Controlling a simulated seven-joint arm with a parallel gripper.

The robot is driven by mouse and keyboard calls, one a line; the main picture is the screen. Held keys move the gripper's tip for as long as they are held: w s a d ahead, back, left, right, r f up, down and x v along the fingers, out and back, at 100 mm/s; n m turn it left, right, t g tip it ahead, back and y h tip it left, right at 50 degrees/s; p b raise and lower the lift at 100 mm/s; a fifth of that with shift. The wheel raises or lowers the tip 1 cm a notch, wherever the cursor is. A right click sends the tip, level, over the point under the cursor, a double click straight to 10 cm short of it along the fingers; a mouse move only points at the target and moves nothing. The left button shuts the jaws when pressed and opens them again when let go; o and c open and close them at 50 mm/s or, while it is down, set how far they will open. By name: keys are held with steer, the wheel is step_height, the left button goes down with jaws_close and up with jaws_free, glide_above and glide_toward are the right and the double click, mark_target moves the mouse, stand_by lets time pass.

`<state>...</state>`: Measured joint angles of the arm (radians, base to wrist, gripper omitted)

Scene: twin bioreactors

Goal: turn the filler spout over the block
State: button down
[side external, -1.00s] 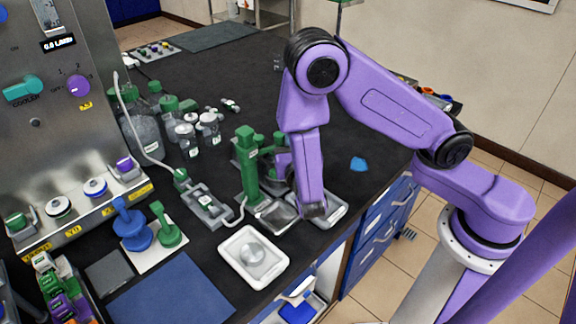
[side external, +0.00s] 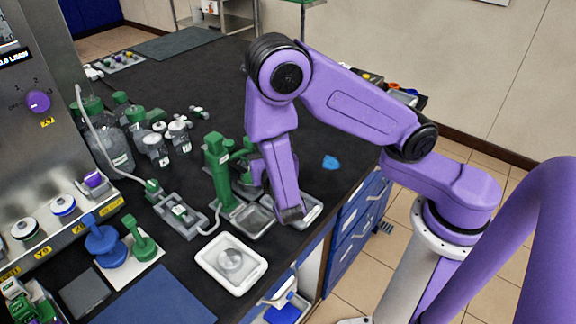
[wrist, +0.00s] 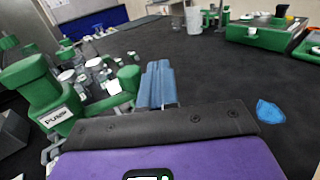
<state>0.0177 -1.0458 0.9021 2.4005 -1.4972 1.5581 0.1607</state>
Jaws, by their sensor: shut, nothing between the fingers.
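A green post (side external: 217,170) with green arm parts (side external: 241,150) stands on the bench in the side view; I take these for the filler. In the wrist view the post (wrist: 38,92), labelled "PUMP", is at left, and a green arm (wrist: 112,98) with a white label reaches right from it. My gripper (wrist: 158,84) has its blue fingers together, empty, just right of that arm; I cannot tell whether they touch. In the side view the fingers are hidden beside the post. Which part is the block is unclear; a grey block-like fixture (side external: 181,211) lies left of the post.
A metal tray (side external: 252,221) lies at the post's foot, with a white tray (side external: 231,263) in front. Several bottles (side external: 152,147) stand behind left. A blue patch (side external: 330,162) lies on clear bench at right. A tube (side external: 95,135) runs to the grey fixture.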

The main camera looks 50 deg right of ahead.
mark_target(234, 155)
steer(key=s, duration=1.3)
steer(key=w+a+r+g+y, duration=0.1)
steer(key=a+r+g+y, duration=0.25)
steer(key=a, duration=0.75)
steer(key=shift+t+h, duration=0.35)
steer(key=shift+h, duration=0.1)
steer(key=x, duration=0.4)
steer(key=r+x, duration=0.1)
steer(key=x, duration=0.7)
steer(key=shift+w+d+r, duration=0.1)
steer(key=shift+w, duration=0.4)
steer(key=shift+w+d+n, duration=0.2)
steer(key=shift+w+n, duration=0.1)
steer(key=shift+w, duration=0.1)
steer(key=shift+w+d, duration=0.75)
steer(key=shift+w, duration=0.1)
